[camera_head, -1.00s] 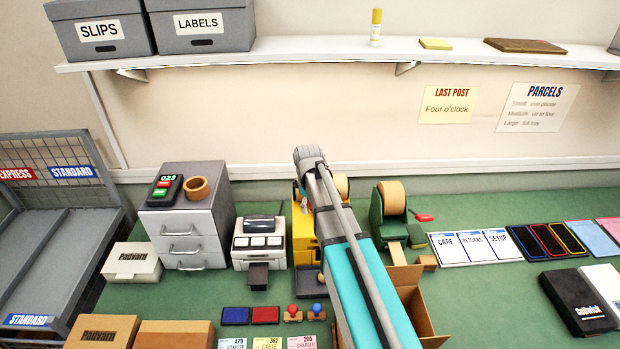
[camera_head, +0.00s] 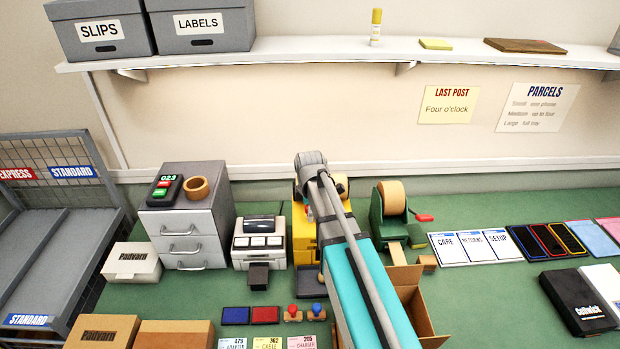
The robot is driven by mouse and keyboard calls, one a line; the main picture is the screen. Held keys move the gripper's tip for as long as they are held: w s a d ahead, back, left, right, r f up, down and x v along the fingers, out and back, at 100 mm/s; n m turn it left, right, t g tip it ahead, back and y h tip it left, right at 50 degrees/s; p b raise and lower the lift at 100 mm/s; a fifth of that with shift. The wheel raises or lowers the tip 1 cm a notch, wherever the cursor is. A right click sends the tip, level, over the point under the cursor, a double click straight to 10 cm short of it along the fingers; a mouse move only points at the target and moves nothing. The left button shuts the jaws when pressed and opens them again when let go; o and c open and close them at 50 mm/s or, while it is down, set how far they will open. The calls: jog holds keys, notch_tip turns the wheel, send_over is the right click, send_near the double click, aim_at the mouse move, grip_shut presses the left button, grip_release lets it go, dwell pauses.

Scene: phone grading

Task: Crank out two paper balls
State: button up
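A yellow machine (camera_head: 304,240) stands on the green bench, partly hidden behind my arm. A tan rounded part (camera_head: 342,186) and dark parts show at its top, on both sides of my arm. A green machine (camera_head: 388,228) to its right carries a tan roll (camera_head: 391,196) and has a red-ended handle (camera_head: 424,217) on its right side. My arm reaches to the yellow machine. A small grey piece of what looks like my gripper (camera_head: 309,211) shows at its front; the fingertips are hidden. I see no paper ball.
A grey printer-like device (camera_head: 259,240) stands close left of the yellow machine, beside a grey drawer unit (camera_head: 187,233). An open cardboard box (camera_head: 424,318) sits right of my arm. Ink pads (camera_head: 235,316) and stamps lie in front. The shelf (camera_head: 270,56) runs above.

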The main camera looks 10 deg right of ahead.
jog(key=shift+s+n, duration=0.2)
jog(key=shift+n, duration=0.1)
jog(key=shift+r+p, duration=0.55)
notch_tip(320, 180, up, 13)
jog(key=p, duration=1.2)
jog(key=shift+s+f+p, duration=0.15)
jog(key=shift+s+p, duration=0.1)
jog(key=shift+p, duration=0.1)
jog(key=s+a+f+m+b, duration=0.1)
jog(key=s+f+m+b, duration=1.1)
jog(key=s+m, duration=0.3)
jog(key=shift+a+f+m+g+b, duration=0.15)
jog(key=shift+f+m+g+b, duration=0.15)
jog(key=shift+m, duration=0.7)
jog(key=shift+c, duration=0.2)
